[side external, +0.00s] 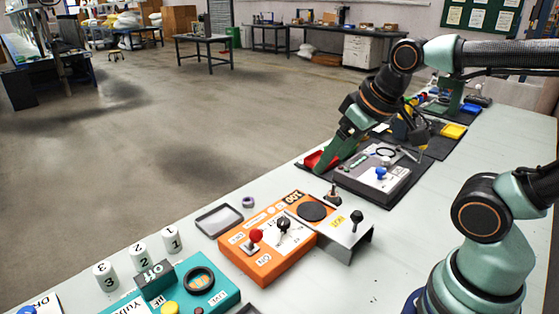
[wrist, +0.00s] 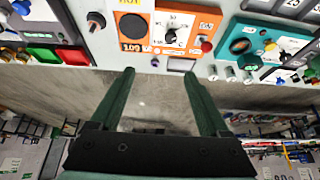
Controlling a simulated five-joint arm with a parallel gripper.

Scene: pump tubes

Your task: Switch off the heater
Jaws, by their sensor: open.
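The orange box (side external: 250,262) has a black knob (side external: 283,226), a red-topped switch (side external: 256,236) beside an ON label, a black round plate (side external: 311,211) and a 100 marking. I take it to be the heater. It also shows in the wrist view (wrist: 146,46), with its dial knob (wrist: 170,37) and red switch (wrist: 206,46). My gripper (side external: 326,167) is behind the orange box in the side view, near a red tray and apart from the box. In the wrist view its two green fingers (wrist: 159,76) are spread, with nothing between them.
A metal bracket (side external: 340,232) with a HOT label adjoins the orange box. A grey device (side external: 375,178) stands behind, a teal box (side external: 205,297) in front. Numbered white cylinders (side external: 139,255), a shallow tray (side external: 218,221) and a small ring (side external: 248,202) lie along the table's left edge.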

